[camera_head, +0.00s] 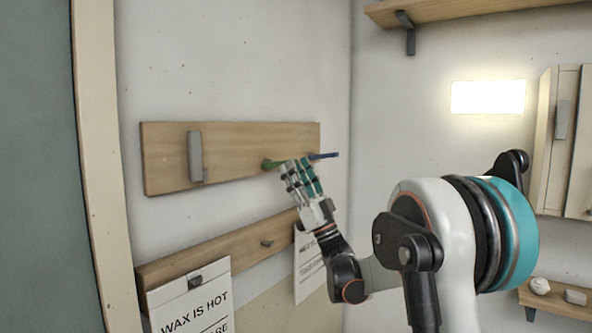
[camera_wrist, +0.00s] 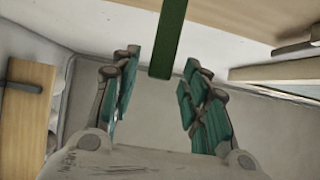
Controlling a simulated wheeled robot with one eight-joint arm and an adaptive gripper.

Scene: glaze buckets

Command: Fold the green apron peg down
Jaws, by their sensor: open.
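The green peg (camera_head: 272,164) sticks out from the upper wooden board (camera_head: 235,145) on the wall. In the head view its outer end is partly hidden behind my gripper (camera_head: 301,178). In the wrist view the green peg (camera_wrist: 168,40) comes in from the top edge as a straight bar. Its end lies between the tips of my gripper (camera_wrist: 160,70). The fingers are open, with a gap on each side of the peg, and do not appear to touch it.
A grey peg (camera_head: 195,157) lies upright along the board at left. A lower rail (camera_head: 225,252) carries hung signs, one reading "WAX IS HOT" (camera_head: 193,308). A shelf (camera_head: 460,10) is at upper right.

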